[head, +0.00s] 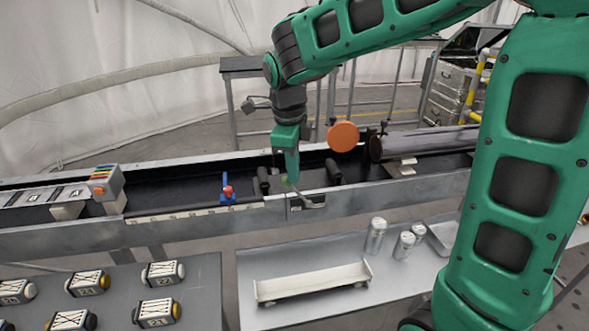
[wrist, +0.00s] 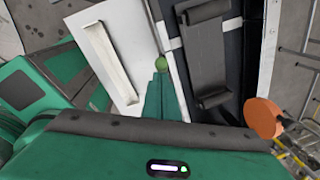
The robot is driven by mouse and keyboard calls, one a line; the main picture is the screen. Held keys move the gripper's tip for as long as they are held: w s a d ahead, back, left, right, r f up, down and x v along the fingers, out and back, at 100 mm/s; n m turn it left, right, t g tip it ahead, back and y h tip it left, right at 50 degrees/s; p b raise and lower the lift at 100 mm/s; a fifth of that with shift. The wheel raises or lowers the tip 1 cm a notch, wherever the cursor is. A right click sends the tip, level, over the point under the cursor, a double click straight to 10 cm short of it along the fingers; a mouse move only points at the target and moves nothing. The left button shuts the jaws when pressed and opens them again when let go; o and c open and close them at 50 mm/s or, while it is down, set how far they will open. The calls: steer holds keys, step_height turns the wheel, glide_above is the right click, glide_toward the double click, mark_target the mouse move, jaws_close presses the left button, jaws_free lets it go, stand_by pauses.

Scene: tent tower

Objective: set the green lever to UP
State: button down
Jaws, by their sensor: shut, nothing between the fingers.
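The green lever's round knob (wrist: 161,63) shows in the wrist view, directly at the tips of my gripper (wrist: 161,76). In the head view the green knob (head: 285,180) is a small patch beside the tip of my gripper (head: 292,179), at the near rail of the conveyor. My gripper points down and its fingers are together, with nothing between them. The fingertips look very close to the knob; I cannot tell whether they touch it. The lever's shaft and any position marks are hidden or too small to read.
The conveyor (head: 170,226) runs across the view.

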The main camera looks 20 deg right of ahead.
steer(key=shift+a+f, duration=0.25)
steer(key=shift+a, duration=0.55)
step_height(320, 180, up, 12)
steer(key=s, duration=0.2)
steer(key=shift+s+a+f, duration=0.15)
steer(key=shift+s+f, duration=0.1)
steer(key=shift+s, duration=0.05)
stand_by(0.5)
